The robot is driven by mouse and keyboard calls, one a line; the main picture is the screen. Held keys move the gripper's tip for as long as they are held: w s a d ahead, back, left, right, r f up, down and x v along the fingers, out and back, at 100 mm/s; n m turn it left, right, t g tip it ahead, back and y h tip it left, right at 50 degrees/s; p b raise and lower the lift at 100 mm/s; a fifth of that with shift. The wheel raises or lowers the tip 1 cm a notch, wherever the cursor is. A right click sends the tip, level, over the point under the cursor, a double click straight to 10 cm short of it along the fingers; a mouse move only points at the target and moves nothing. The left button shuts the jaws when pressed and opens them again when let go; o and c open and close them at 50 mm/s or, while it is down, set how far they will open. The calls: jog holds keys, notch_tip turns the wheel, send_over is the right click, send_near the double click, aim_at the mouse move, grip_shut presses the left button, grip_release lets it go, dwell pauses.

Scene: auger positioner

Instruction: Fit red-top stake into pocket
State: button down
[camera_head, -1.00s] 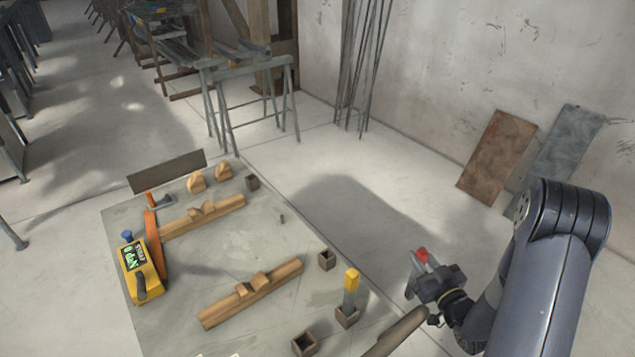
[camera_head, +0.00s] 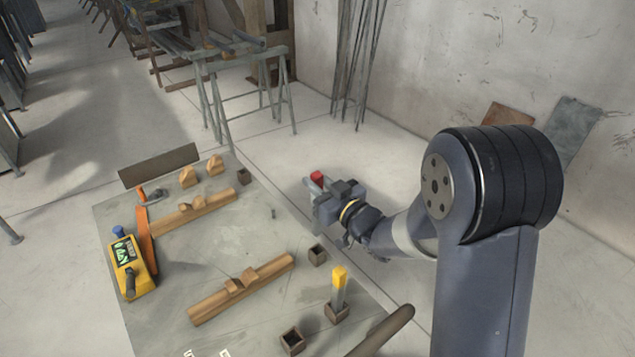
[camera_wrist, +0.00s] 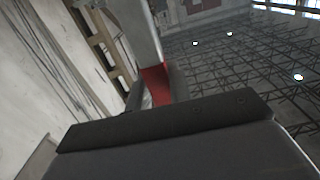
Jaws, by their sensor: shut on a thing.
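The red-top stake (camera_head: 317,177) is in my gripper (camera_head: 318,195), beyond the right edge of the work table in the head view. Its red top shows above the jaws. In the wrist view the stake's grey shaft (camera_wrist: 137,32) and red part (camera_wrist: 157,84) sit between the jaws. Small square pockets stand on the table: an empty-looking one (camera_head: 317,254) near the right edge, another (camera_head: 292,341) at the front, and a small one (camera_head: 243,176) at the far corner. A yellow-top stake (camera_head: 339,285) stands upright in a further pocket (camera_head: 337,313).
Two wooden rails with blocks (camera_head: 240,289) (camera_head: 194,213) lie on the table (camera_head: 165,290). A yellow device (camera_head: 130,265), an orange bar (camera_head: 146,228) and loose wooden pieces (camera_head: 188,177) are at the left and back. A dark rounded bar (camera_head: 383,331) is at the front right.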

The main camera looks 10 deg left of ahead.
jog(key=shift+d+b, duration=0.1)
jog(key=shift+b, duration=0.2)
jog(key=b, duration=0.6)
send_over(318, 234)
jog(key=f, duration=0.4)
jog(key=w+f, duration=0.1)
jog(key=shift+f, duration=0.4)
jog(key=shift+b, duration=0.7)
dwell(0.9)
jog(key=shift+f+b, duration=3.05)
jog(key=shift+b, duration=0.1)
jog(key=c, duration=1.2)
grip_release()
notch_tip(318, 234, up, 10)
jog(key=p, duration=0.2)
